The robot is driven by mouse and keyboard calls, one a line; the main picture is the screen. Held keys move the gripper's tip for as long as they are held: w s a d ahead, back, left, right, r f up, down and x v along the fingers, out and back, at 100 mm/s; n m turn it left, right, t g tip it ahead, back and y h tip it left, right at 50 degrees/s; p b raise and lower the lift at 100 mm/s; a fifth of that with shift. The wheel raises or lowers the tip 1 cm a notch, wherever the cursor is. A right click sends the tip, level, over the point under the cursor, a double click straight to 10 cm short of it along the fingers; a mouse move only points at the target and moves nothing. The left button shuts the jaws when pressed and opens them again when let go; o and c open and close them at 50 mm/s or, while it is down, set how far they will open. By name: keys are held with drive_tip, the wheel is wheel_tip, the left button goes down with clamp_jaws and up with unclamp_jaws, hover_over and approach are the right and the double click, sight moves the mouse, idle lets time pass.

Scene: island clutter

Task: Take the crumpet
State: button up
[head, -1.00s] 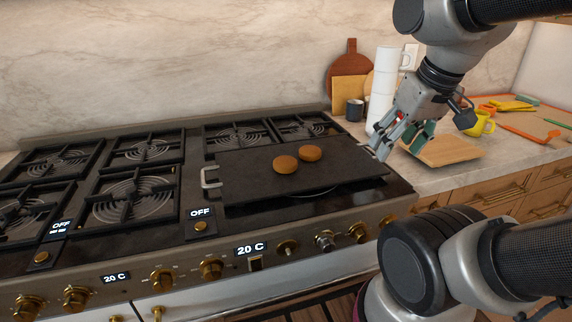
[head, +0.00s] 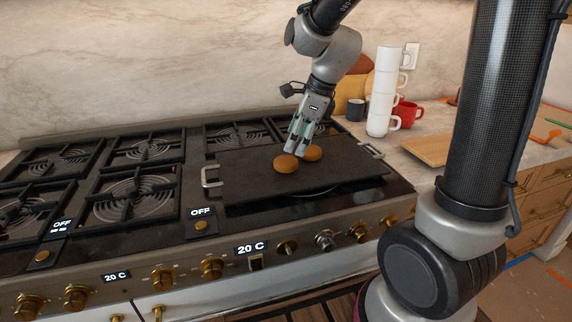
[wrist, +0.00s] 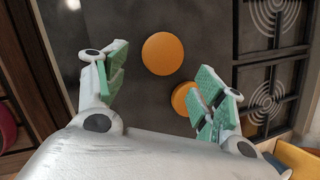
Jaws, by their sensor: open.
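Two round golden-brown crumpets lie on the dark griddle plate (head: 240,185) on the stove. The left crumpet (head: 287,167) is in full view; the right crumpet (head: 313,152) is partly behind my gripper in the head view. My gripper (head: 296,151) is open and empty, pointing down over the crumpets. In the wrist view, one crumpet (wrist: 161,54) lies ahead of and between the green-padded fingers (wrist: 161,88). The other crumpet (wrist: 183,98) is partly hidden by the right-hand finger. I cannot tell how high the fingertips are above the plate.
The griddle has raised metal handles, one at its left (head: 210,177). A stack of white mugs (head: 382,100), a dark mug (head: 356,109) and a red mug (head: 408,115) stand on the counter. A wooden board (head: 428,150) lies to the right.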

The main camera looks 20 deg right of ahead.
sight(286, 160)
drive_tip(key=m, duration=0.4)
drive_tip(key=shift+w+a+t, duration=0.15)
drive_tip(key=shift+w+t, duration=0.15)
drive_tip(key=shift+w, duration=0.05)
drive_tip(key=shift+m, duration=0.3)
drive_tip(key=x, duration=0.7)
drive_tip(key=shift+s+f, duration=0.1)
drive_tip(key=shift+f, duration=0.25)
drive_tip(key=c, duration=0.8)
